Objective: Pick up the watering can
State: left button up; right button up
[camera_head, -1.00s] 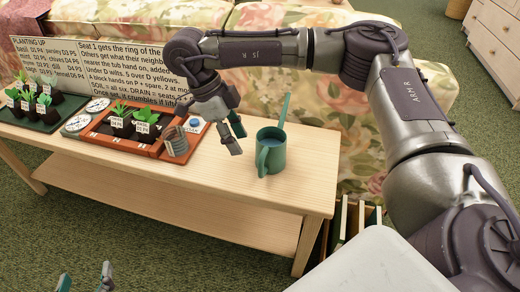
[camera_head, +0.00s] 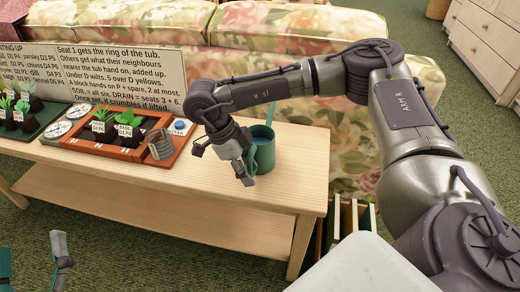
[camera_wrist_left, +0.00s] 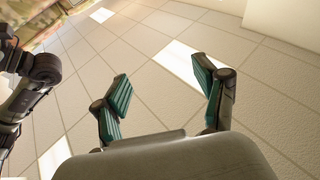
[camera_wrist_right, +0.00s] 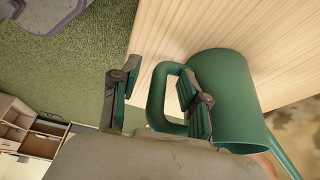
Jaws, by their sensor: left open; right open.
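The teal watering can (camera_head: 265,158) stands upright at the right end of the light wooden table, its thin spout pointing up and back. In the right wrist view the can (camera_wrist_right: 228,90) is close, with its loop handle toward my gripper. My right gripper (camera_head: 244,172) is open at the can's handle side and hides part of it. In the right wrist view, the handle's outer bar lies between the fingers (camera_wrist_right: 160,92); I cannot tell whether they touch it. My left gripper (camera_head: 34,268) is open and empty, low at the left, away from the table; its wrist view shows empty fingers (camera_wrist_left: 163,100).
A terracotta tray (camera_head: 85,147) with seedlings and a small ribbed pot (camera_head: 161,147) is left of the can. A text board (camera_head: 125,72) stands behind. A floral sofa (camera_head: 300,30) backs the table. The table's front right (camera_head: 285,200) is clear.

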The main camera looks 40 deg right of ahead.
jog(key=shift+s+d+f, duration=0.15)
jog(key=shift+s+f, duration=0.05)
jog(key=shift+f, duration=0.45)
jog(key=shift+c, duration=0.2)
grip_shut()
jog(key=shift+r, duration=0.1)
